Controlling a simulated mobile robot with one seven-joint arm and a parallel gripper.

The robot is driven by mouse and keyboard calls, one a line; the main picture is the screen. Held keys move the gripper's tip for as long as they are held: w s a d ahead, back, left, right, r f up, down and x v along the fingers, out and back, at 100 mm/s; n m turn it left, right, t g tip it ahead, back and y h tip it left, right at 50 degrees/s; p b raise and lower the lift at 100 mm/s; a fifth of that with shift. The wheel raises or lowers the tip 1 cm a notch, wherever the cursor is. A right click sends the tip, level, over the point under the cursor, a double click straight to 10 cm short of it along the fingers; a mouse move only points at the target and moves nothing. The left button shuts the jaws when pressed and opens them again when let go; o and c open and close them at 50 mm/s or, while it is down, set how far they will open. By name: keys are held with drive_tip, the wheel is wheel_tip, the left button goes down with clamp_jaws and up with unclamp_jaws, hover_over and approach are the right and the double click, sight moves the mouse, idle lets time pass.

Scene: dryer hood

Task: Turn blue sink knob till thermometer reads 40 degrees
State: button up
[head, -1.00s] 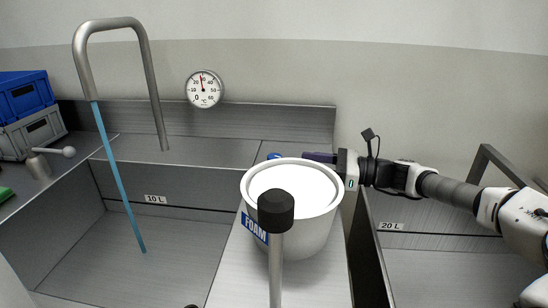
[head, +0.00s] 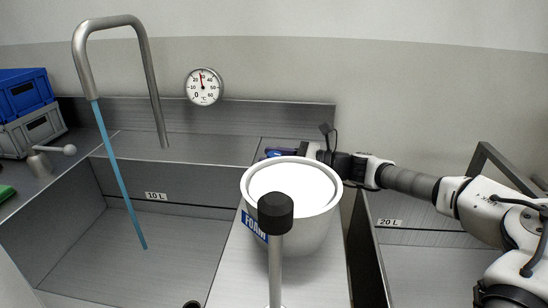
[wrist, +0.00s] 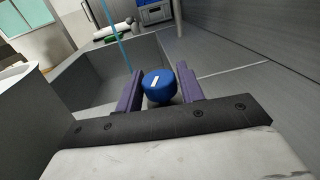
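The blue sink knob (wrist: 158,87) with a white mark on top sits between the two purple fingers of my gripper (wrist: 159,84) in the wrist view. The fingers are apart, one on each side of it; whether they touch it is unclear. In the head view my gripper (head: 277,152) is behind the white bucket, at the ledge, and largely hides the knob. The round thermometer (head: 204,87) hangs on the back wall; its red needle points up and slightly left, but the exact reading is too small to tell. Blue water runs from the steel tap (head: 146,80).
The white FOAM bucket (head: 328,227) stands close in front of my gripper. A black-topped post (head: 275,214) rises before it. Sink basins lie left and right. Blue and grey crates (head: 35,131) and a small lever (head: 69,150) are at left.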

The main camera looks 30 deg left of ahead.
drive_tip(key=c, duration=0.6)
drive_tip(key=shift+o, duration=0.2)
drive_tip(key=shift+g, duration=0.3)
drive_tip(key=n+g+h, duration=0.2)
drive_tip(key=n+g, duration=0.1)
drive_tip(key=g, duration=0.1)
drive_tip(key=shift+n+g+h, duration=1.3)
drive_tip(key=shift+g+h, duration=0.1)
drive_tip(key=o, duration=1)
drive_tip(key=shift+c, duration=0.2)
